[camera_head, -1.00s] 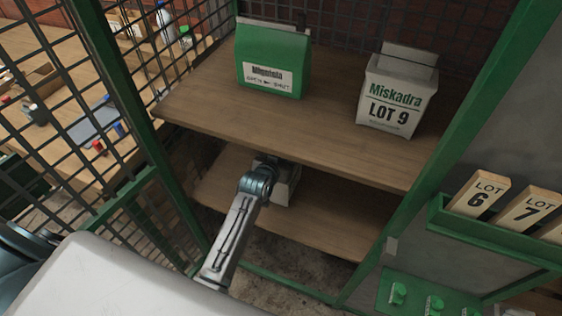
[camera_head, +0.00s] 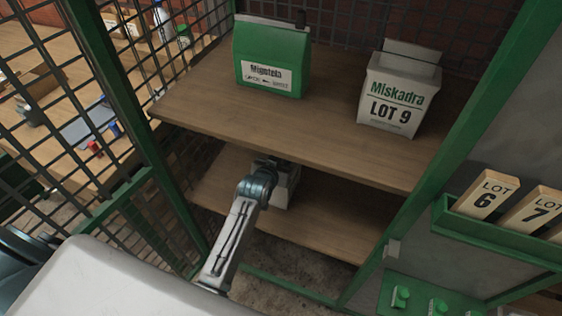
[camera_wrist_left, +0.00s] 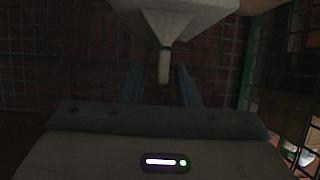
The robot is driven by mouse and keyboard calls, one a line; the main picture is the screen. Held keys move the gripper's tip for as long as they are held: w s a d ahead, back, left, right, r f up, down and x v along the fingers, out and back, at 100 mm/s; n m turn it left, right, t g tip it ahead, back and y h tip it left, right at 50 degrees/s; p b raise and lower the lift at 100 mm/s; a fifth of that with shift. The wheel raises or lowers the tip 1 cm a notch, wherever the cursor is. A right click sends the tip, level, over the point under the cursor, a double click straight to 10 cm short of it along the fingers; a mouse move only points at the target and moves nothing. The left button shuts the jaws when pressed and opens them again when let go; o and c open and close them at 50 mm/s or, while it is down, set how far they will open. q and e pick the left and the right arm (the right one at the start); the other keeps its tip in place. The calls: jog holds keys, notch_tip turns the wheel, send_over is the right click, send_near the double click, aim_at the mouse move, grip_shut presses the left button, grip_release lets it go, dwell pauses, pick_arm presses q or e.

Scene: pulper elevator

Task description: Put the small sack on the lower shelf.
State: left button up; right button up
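The small sack (camera_wrist_left: 180,18) is pale, with a body that narrows to a thin neck, at the top of the left wrist view. My left gripper (camera_wrist_left: 160,88) has its two fingers apart, one on each side of the neck, with dark gaps between. In the head view my left arm reaches under the upper shelf, and a pale part of the sack (camera_head: 289,190) shows past the wrist, over the lower shelf (camera_head: 325,225). The fingers are hidden there, and I cannot tell whether the sack's base rests on the board. My right gripper is out of view.
The upper shelf (camera_head: 250,130) holds a green bag (camera_head: 270,62) and a white Miskadra LOT 9 bag (camera_head: 395,95). Green posts and wire mesh close the sides. A rack with lot tags (camera_head: 490,195) stands at the right. The lower shelf's right part is clear.

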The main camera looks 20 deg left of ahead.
pick_arm(q)
jog(key=shift+r, duration=0.1)
jog(key=v, duration=1.2)
jog(key=s+a+f+g, duration=0.15)
jog(key=s+f, duration=0.25)
jog(key=f, duration=0.7)
jog(key=s+a+f+g, duration=0.1)
jog(key=s+f+g, duration=0.25)
jog(key=f, duration=0.65)
jog(key=s+a+f+g, duration=0.1)
jog(key=s+f, duration=0.4)
jog(key=f, duration=0.6)
jog(key=s+a+f+g, duration=0.2)
jog(key=s+f, duration=0.6)
jog(key=s, duration=0.4)
jog(key=s+a+f+g+y, duration=0.1)
jog(key=s+a+f+g, duration=0.2)
jog(key=s+f, duration=0.5)
jog(key=s, duration=0.4)
jog(key=shift+s+a+f, duration=0.2)
jog(key=shift+a+f, duration=0.05)
jog(key=shift+f, duration=0.15)
jog(key=shift+s, duration=0.1)
